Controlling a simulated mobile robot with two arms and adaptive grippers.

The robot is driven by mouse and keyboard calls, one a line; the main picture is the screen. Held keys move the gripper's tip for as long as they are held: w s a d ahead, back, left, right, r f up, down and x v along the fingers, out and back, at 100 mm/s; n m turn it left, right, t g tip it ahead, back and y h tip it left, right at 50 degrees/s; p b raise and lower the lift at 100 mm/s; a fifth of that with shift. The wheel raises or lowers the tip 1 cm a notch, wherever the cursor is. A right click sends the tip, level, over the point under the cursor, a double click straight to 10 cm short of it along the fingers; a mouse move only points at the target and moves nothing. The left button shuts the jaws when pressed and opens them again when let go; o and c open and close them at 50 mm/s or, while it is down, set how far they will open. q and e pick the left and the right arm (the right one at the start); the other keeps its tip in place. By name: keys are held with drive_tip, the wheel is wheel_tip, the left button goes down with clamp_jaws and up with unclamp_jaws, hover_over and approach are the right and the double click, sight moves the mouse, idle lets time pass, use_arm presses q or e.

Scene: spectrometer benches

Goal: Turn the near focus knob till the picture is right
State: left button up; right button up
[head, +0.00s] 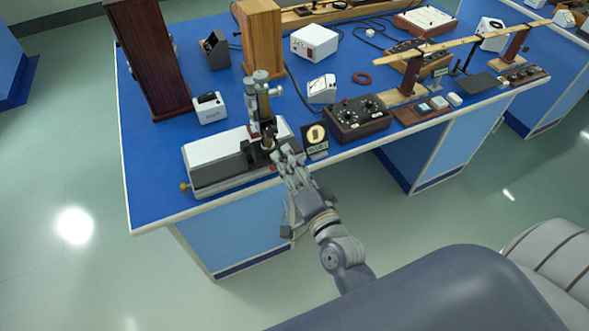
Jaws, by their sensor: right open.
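A microscope-like instrument (262,105) with a dark upright column stands on a long grey and white base (217,150) at the bench's near edge. A brass knob (185,187) sticks out of the base's left end. A small dark picture panel (316,134) with a round yellowish image stands just right of the instrument; its detail is too small to read. My right gripper (284,153) is open at the column's lower right side, close to the focus area. The near focus knob cannot be made out clearly behind the fingers, nor can any contact. My left gripper is not in view.
A dark control box (358,118) with dials stands right of the panel. A small white meter (321,89) and a white box (209,108) stand behind. Tall wooden cabinets (151,55) rise at the back left. The blue bench top (150,190) is clear at the left front.

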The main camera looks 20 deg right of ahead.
drive_tip(key=shift+s, duration=1.15)
drive_tip(key=s+a+f+n+g, duration=0.1)
drive_tip(key=s+f+n+g, duration=0.2)
drive_tip(key=f, duration=0.9)
drive_tip(key=s+a+f+n+g+y, duration=0.1)
drive_tip(key=s+f+n+g, duration=0.2)
drive_tip(key=f, duration=0.8)
drive_tip(key=s+a+f+n+g, duration=0.15)
drive_tip(key=s+f, duration=0.25)
drive_tip(key=f, duration=0.8)
drive_tip(key=s+d+f+n+g, duration=0.2)
drive_tip(key=s+f, duration=0.4)
drive_tip(key=s, duration=0.3)
drive_tip(key=s+d+f+n+g+h, duration=0.1)
drive_tip(key=s+d+f+n+g, duration=0.2)
drive_tip(key=s+f, duration=0.4)
drive_tip(key=s+d+f+n+g, duration=0.2)
drive_tip(key=s+d+f+g, duration=0.2)
drive_tip(key=s, duration=0.8)
wheel_tip(320, 180, down, 2)
drive_tip(key=shift+s+d+f+h+b, duration=0.2)
drive_tip(key=shift+d+h+b, duration=0.1)
drive_tip(key=shift+b, duration=0.1)
drive_tip(key=shift+w+a+g, duration=0.1)
drive_tip(key=shift+g, duration=0.15)
